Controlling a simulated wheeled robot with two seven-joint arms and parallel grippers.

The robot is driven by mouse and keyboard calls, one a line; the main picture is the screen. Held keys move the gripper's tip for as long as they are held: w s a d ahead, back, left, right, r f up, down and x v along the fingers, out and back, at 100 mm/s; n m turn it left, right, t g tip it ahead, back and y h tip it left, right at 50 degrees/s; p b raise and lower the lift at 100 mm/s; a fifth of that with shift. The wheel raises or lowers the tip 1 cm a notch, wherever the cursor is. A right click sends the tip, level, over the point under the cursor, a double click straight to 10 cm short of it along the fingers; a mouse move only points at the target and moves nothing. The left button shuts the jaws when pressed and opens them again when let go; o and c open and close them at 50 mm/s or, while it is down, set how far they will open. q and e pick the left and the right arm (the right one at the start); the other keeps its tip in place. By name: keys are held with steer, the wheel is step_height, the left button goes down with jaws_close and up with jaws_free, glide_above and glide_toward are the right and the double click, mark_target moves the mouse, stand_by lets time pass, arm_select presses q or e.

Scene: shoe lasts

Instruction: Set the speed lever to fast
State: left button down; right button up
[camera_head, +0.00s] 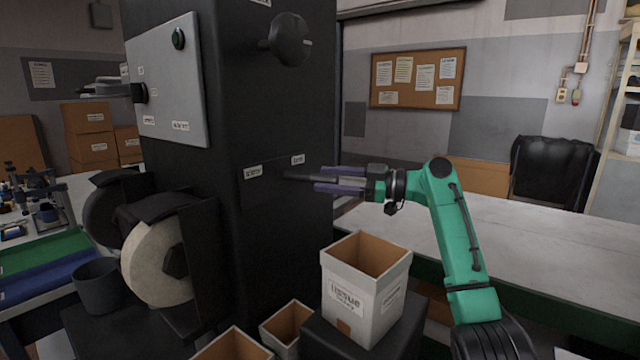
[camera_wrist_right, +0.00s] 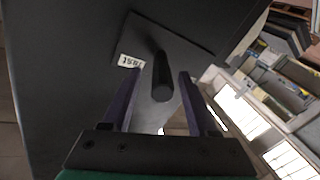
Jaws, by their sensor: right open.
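The speed lever (camera_wrist_right: 162,80) is a dark round handle standing out from a dark plate on the machine's side. In the head view it shows as a dark rod (camera_head: 297,177) below two small white labels. My right gripper (camera_head: 328,178) is open, with its two purple fingers on either side of the lever. In the right wrist view the handle's end lies between the fingers, with gaps visible on both sides. A white label (camera_wrist_right: 131,61) is beside the lever's base; its text is not clearly readable. My left gripper is not in view.
The tall dark machine (camera_head: 285,70) carries a round black knob (camera_head: 286,40) above the lever and a grinding wheel (camera_head: 153,262) at left. A pale bench (camera_head: 530,250) extends to the right.

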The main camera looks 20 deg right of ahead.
steer(key=b+v, duration=0.3)
steer(key=v, duration=0.9)
steer(key=shift+d+f, duration=0.1)
steer(key=shift+f, duration=0.05)
